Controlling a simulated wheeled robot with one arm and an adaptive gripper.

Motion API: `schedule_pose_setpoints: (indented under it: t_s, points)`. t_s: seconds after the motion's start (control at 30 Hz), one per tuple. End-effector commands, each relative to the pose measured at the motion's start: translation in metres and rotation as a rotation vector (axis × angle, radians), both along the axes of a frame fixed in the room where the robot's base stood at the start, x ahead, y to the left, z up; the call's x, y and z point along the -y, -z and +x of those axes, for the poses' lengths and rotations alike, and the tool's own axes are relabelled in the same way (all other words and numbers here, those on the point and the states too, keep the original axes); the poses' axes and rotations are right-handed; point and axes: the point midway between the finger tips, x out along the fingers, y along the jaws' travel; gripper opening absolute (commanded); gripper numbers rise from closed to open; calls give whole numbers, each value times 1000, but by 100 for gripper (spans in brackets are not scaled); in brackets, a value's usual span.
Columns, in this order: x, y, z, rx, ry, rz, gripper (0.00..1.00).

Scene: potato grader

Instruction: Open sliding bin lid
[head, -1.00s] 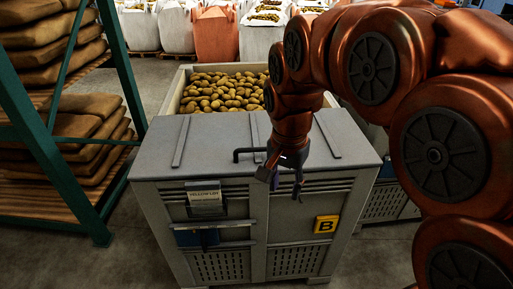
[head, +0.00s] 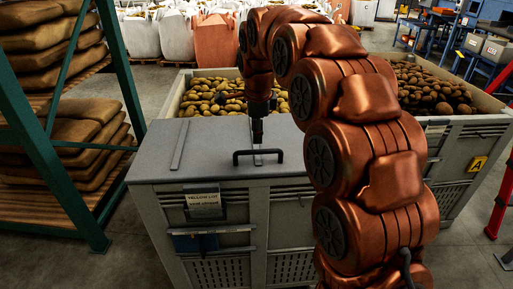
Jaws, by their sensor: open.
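The grey bin (head: 232,215) stands in front of me with a flat grey sliding lid (head: 215,140) over its front part. Yellow potatoes (head: 205,92) show in the uncovered back part. A black bar handle (head: 258,152) stands on the lid near its front edge. My gripper (head: 257,138) points down just above and behind the handle bar, near its middle. Its fingers are dark and seen edge-on, so the gap between them is hard to make out. It holds nothing that I can see. My arm hides the lid's right part.
A green rack (head: 45,130) with stacked brown sacks stands close on the left. A second bin (head: 465,130) of darker potatoes, with a yellow "A" label (head: 477,164), stands at the right. White and orange bulk bags (head: 214,40) line the back. Bare floor shows at front left.

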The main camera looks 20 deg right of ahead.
Motion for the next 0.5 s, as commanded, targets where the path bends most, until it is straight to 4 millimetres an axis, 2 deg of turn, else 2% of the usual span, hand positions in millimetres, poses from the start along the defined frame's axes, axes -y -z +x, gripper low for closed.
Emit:
schedule_pose_setpoints:
  t_s: [0.5]
  points:
    - [2, 63, 11, -5, -3, -2, 41]
